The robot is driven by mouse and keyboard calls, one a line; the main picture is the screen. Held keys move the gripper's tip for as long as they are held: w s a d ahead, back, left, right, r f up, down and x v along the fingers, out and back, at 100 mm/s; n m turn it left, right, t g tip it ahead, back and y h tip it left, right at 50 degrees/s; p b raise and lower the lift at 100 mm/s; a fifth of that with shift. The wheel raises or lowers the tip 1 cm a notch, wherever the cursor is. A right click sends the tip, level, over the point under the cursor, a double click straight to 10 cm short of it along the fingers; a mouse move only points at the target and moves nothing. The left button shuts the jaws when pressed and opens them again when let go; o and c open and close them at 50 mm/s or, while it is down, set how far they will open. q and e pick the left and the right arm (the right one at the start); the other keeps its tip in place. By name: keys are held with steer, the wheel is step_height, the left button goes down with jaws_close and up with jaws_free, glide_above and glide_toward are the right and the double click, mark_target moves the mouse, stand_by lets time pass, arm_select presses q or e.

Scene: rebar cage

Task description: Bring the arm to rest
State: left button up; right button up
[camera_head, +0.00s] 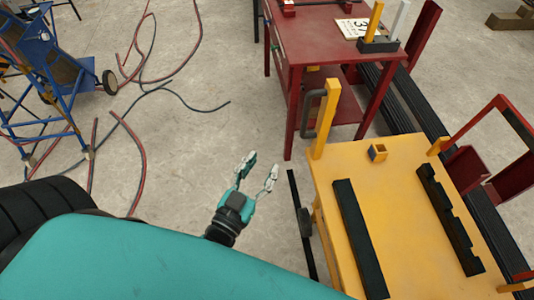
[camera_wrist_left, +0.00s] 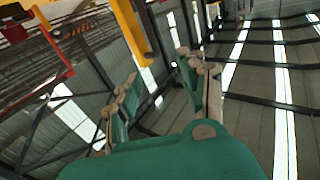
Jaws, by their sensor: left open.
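My left gripper (camera_head: 257,174) shows in the head view beyond the edge of my teal body, in front of bare floor. Its two fingers are spread apart with nothing between them. In the left wrist view the open fingers (camera_wrist_left: 160,88) point toward the roof and a yellow beam, and they hold nothing. The gripper is left of the yellow table, apart from it. My right gripper is in neither view.
A yellow table (camera_head: 395,205) with black bars stands at the right. A dark red table (camera_head: 335,40) stands behind it. A blue cart (camera_head: 45,75) and loose hoses (camera_head: 135,150) are at the left. The floor (camera_head: 215,60) between is mostly clear.

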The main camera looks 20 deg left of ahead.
arm_select(q)
steer(key=shift+s+d+f+n+y, duration=0.1)
steer(key=shift+s+d+n+y, duration=0.2)
steer(key=shift+s+n, duration=0.2)
steer(key=w, duration=0.8)
steer(key=shift+w+a, duration=0.15)
steer(key=shift+r, duration=0.2)
